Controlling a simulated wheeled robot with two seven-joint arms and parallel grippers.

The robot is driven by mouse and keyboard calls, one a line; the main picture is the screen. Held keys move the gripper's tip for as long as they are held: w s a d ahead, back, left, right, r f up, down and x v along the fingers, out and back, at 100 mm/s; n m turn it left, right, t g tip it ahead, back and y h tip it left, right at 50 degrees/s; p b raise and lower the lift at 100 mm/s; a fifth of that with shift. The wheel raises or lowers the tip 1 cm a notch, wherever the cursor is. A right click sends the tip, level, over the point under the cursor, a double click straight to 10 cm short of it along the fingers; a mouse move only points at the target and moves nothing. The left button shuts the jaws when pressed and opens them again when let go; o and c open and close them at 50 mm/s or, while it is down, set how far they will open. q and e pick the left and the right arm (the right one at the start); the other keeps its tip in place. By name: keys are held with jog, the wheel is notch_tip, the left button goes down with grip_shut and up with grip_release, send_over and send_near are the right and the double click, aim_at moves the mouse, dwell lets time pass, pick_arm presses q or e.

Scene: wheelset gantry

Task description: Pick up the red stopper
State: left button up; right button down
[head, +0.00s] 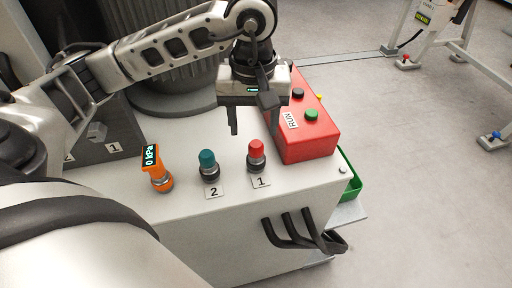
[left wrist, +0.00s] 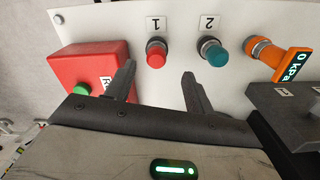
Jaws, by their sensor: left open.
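The red stopper (head: 256,147) sits upright in a dark fitting on the white cabinet top, behind the label "1". It also shows in the left wrist view (left wrist: 156,52), beyond the fingertips and between their lines. My left gripper (head: 254,130) is open and empty, above and a little behind the red stopper. In the left wrist view its two dark fingers (left wrist: 157,80) stand apart, touching nothing that I can see. A teal stopper (head: 207,158) stands to the left at label "2", also in the left wrist view (left wrist: 215,53). My right gripper is not in view.
A red control box (head: 310,140) with a green button and "RUN" label stands close right of the red stopper. An orange gauge (head: 158,170) reading "0 kPa" stands at the left. Black hoses (head: 290,232) leave the cabinet front. A green bin (head: 350,185) is at the right.

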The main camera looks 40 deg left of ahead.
aim_at(256, 144)
pick_arm(q)
jog(key=shift+w+d+f+p, duration=0.1)
jog(key=shift+w+f+p, duration=0.1)
jog(key=shift+f, duration=1.35)
jog(key=shift+w+f+p, duration=0.1)
jog(key=shift+f+p, duration=0.05)
jog(key=shift+f, duration=1.35)
grip_shut()
